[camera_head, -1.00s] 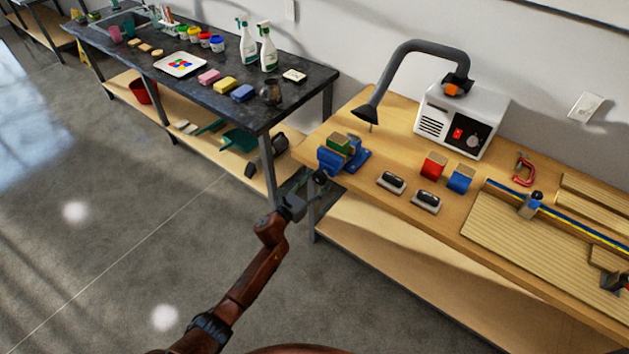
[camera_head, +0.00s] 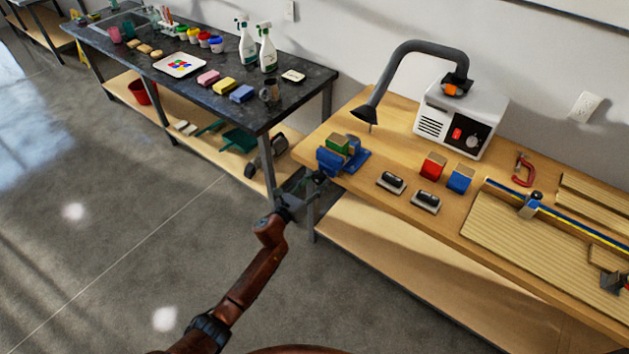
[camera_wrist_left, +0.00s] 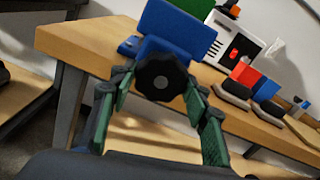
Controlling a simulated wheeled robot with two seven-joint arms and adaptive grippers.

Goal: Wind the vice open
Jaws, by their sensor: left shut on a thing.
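The blue vice (camera_head: 331,160) is fixed at the left end of the wooden bench. A green block with a tan top (camera_head: 337,145) sits at its jaws; whether both jaws touch it I cannot tell. The vice's dark round knob (camera_wrist_left: 162,78) faces my left wrist camera, in front of the blue front jaw (camera_wrist_left: 175,27). My left gripper (camera_head: 313,184) reaches it from the front. In the left wrist view its green-padded fingers (camera_wrist_left: 162,96) stand on either side of the knob, shut on it. My right gripper is not in view.
Two dark-topped erasers (camera_head: 391,182), a red block (camera_head: 432,166) and a blue block (camera_head: 461,178) lie right of the vice. A white machine with a black hose (camera_head: 452,125) stands behind. A dark table (camera_head: 130,63) with bottles and sponges is to the left.

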